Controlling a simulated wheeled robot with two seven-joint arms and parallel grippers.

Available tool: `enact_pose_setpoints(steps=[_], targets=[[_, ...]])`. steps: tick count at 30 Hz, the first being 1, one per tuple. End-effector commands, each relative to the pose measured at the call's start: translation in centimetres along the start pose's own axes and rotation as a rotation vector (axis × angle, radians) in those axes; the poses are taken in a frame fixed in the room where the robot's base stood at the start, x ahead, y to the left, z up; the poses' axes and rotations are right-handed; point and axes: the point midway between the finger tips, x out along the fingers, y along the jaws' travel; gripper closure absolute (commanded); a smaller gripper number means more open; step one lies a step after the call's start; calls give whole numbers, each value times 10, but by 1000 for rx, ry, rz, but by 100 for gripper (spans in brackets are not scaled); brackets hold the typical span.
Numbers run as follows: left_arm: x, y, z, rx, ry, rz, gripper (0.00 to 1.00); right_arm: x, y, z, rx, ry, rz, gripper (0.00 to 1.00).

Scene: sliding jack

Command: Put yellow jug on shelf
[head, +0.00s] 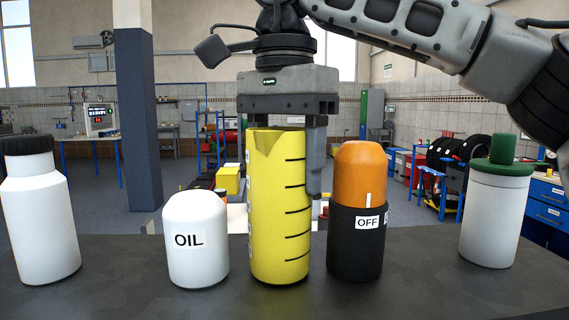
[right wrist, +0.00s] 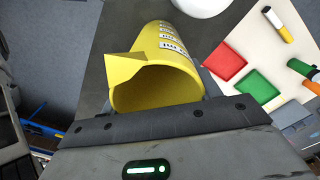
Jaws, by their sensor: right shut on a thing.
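The yellow jug (head: 280,215) with black level marks is upright in the middle of the head view, over the dark shelf top (head: 120,285). I cannot tell whether its base touches that surface. My right gripper (head: 282,170) comes down from above and is shut on the jug; one finger shows on the jug's right side, the other is mostly hidden. In the right wrist view the jug's open mouth and spout (right wrist: 155,80) lie right at the jaws. My left gripper is in neither view.
A white OIL bottle (head: 196,245) stands close left of the jug, and an orange and black bottle (head: 357,225) close right. A white bottle with black cap (head: 42,215) is far left, a green-lidded white container (head: 492,215) far right. Red (right wrist: 225,62) and green trays (right wrist: 252,82) lie on a pale surface.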

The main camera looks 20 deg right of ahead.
Motion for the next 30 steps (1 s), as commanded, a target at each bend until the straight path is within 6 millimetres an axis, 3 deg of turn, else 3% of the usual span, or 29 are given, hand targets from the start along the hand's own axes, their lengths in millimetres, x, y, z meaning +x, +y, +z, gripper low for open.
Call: enact_pose_setpoints(steps=[7,8,9,10,17,22,26,30], targets=[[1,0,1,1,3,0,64,4,0,0,0,0,1,76],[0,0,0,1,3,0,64,3,0,0,0,1,0,30],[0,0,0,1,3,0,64,3,0,0,0,1,1,19],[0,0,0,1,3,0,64,3,0,0,0,1,1,16],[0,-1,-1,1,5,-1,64,2,0,0,0,1,0,16],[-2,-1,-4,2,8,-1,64,-8,0,0,0,1,-2,16],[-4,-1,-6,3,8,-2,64,-31,-1,1,1,0,-3,16],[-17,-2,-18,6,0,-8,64,-73,0,0,3,3,-4,16]])
